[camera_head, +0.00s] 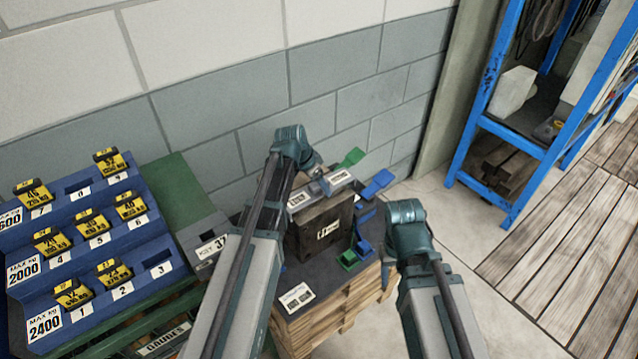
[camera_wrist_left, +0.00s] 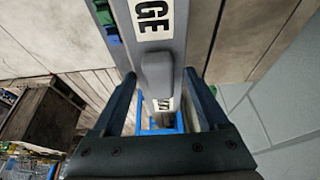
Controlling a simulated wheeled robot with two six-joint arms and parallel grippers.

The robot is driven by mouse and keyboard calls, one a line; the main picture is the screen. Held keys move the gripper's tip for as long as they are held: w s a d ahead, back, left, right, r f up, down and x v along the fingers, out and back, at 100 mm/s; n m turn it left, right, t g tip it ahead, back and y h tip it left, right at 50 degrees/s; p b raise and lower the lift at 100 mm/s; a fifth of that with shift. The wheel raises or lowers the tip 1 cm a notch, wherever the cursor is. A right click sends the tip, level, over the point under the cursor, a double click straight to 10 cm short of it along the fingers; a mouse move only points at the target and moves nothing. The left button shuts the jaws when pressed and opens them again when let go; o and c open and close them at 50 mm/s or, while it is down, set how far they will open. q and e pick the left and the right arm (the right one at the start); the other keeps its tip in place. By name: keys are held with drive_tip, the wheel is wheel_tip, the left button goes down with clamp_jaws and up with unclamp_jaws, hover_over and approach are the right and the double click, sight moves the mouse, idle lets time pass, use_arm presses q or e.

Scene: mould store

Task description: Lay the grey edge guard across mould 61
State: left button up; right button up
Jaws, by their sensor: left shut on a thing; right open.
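The grey edge guard (camera_head: 338,181) is a long grey piece with white labels and a raised grip. It shows close up in the left wrist view (camera_wrist_left: 156,78), the grip between the two fingers. My left gripper (camera_head: 314,172) is shut on it over the top of a dark block-shaped mould (camera_head: 308,240). I cannot tell whether the guard touches the mould. The mould's front label is too small to read surely. My left arm hides its left side. My right gripper (camera_head: 387,266) is open and empty, right of the mould, its fingers mostly hidden.
The mould stands on a dark mat (camera_head: 276,316) over a wooden pallet stack. Green (camera_head: 352,157) and blue (camera_head: 378,183) pieces stick out around it. A blue rack (camera_head: 80,265) of yellow blocks is at left, a blue shelf (camera_head: 488,85) at right. Floor is clear at right.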

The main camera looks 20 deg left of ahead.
use_arm(q)
drive_tip(key=shift+r+p, duration=1.9)
drive_tip(key=shift+r, duration=0.15)
drive_tip(key=shift+f+b, duration=2.15)
drive_tip(key=shift+f, duration=0.05)
drive_tip(key=shift+f, duration=0.25)
drive_tip(key=shift+f+b, duration=1.55)
drive_tip(key=shift+b, duration=0.3)
drive_tip(key=o, duration=1.2)
drive_tip(key=shift+c, duration=0.2)
drive_tip(key=shift+r, duration=0.1)
drive_tip(key=p+v, duration=1.3)
drive_tip(key=shift+s+r, duration=0.2)
drive_tip(key=shift+r, duration=0.05)
